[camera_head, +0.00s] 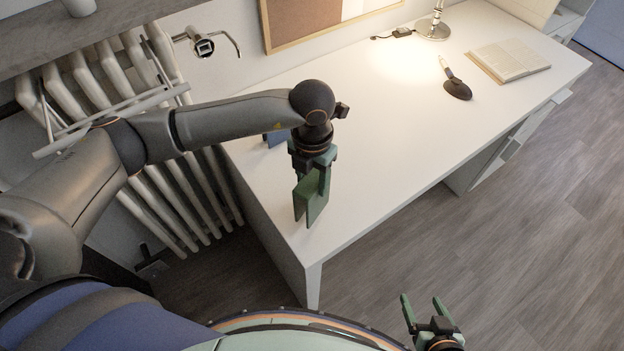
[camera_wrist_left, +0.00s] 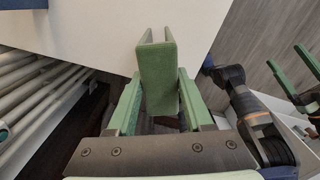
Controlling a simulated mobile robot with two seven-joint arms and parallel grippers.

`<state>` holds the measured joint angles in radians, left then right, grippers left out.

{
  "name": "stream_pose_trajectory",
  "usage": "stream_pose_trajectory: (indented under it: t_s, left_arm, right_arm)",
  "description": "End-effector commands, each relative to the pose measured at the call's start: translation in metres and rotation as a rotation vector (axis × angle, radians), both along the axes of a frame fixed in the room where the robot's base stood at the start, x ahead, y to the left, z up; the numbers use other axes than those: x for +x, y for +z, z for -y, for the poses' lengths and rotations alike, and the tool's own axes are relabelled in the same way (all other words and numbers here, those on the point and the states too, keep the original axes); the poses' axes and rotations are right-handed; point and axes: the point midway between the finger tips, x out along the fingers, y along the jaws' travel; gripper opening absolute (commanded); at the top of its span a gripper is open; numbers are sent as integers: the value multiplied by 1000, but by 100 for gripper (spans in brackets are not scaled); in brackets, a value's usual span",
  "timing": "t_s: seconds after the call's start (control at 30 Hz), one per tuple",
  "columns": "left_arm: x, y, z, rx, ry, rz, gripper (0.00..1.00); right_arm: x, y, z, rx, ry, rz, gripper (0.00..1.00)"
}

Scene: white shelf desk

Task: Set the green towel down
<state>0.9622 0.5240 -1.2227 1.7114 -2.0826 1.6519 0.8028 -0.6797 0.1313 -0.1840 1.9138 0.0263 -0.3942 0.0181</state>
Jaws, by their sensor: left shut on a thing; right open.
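The green towel (camera_head: 311,203) hangs folded over, with two flaps pointing down, above the near left corner of the white desk (camera_head: 345,215). My left gripper (camera_head: 314,172) is shut on the towel's upper part. In the left wrist view the towel (camera_wrist_left: 158,78) sits between the two green fingers of the left gripper (camera_wrist_left: 160,98), its far end over the desk top. I cannot tell whether its lower edge touches the desk. My right gripper (camera_head: 421,303) is open and empty, low beside the desk over the floor.
A small blue object (camera_head: 276,138) lies behind my left wrist. A white radiator (camera_head: 190,190) is left of the desk. The desk's middle is clear.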

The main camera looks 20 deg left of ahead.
Motion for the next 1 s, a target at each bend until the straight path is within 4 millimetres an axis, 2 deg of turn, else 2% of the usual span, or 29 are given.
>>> stream_pose_trajectory:
  t_s: [0.1,0.47,0.5,0.73,1.0]
  left_arm:
    - [0,-12,0,0,1,-1,15]
    - [0,-18,0,0,1,1,15]
    - [0,-16,0,0,1,1,54]
    - [0,-16,0,0,1,1,80]
    - [0,-14,0,0,1,1,81]
  right_arm:
    - [0,5,0,0,0,0,78]
    - [0,-2,0,0,0,1,78]
    - [0,0,0,0,0,0,78]
    - [0,0,0,0,0,1,78]
    - [0,2,0,0,0,1,78]
